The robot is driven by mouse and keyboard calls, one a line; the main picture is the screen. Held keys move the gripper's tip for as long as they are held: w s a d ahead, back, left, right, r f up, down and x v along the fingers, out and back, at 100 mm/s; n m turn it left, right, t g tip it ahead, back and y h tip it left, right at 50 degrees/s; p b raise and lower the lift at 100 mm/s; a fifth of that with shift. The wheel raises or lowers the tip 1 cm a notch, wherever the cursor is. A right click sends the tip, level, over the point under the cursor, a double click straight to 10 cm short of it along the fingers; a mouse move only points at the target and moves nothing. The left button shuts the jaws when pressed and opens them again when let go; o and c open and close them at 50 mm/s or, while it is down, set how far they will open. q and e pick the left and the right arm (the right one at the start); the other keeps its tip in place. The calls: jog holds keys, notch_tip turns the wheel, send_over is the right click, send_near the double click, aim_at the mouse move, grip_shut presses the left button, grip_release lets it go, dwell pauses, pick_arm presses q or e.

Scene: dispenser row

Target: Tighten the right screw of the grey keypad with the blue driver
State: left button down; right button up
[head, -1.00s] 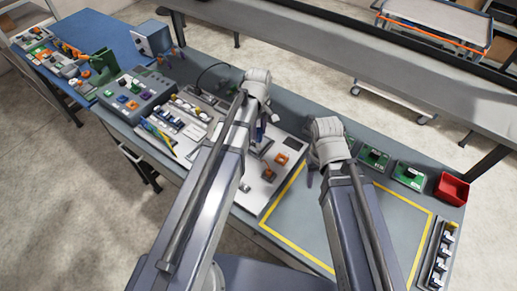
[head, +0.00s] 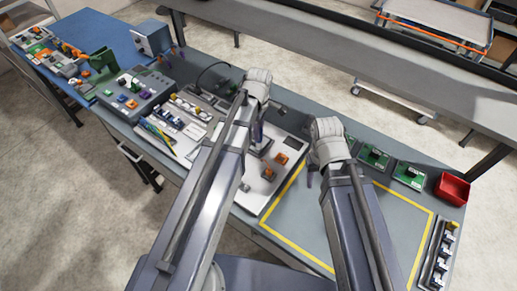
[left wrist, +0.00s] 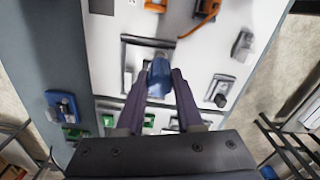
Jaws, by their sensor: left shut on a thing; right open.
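My left gripper (left wrist: 155,92) is shut on the blue driver (left wrist: 160,76), whose rounded blue handle shows between the fingers in the left wrist view. The driver points away from the camera at the white panel, and its tip is hidden. A grey-framed square part (left wrist: 137,50) on the panel lies just behind the driver; it may be the grey keypad, but I cannot make out its keys or screws. In the head view the left gripper (head: 257,132) is over the panel, largely hidden by my arm. My right gripper (head: 311,178) is open and empty, above the bench.
The white panel (head: 255,197) carries orange parts (head: 281,158) and other fittings. Green boards (head: 373,157) and a red bin (head: 452,189) stand to the right. A grey box with buttons (head: 135,92) is at the left. The yellow-outlined area (head: 300,232) is clear.

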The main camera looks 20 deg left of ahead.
pick_arm(q)
jog(key=shift+f, duration=0.15)
jog(key=shift+f+b, duration=0.5)
jog(key=shift+b, duration=0.05)
dwell(0.4)
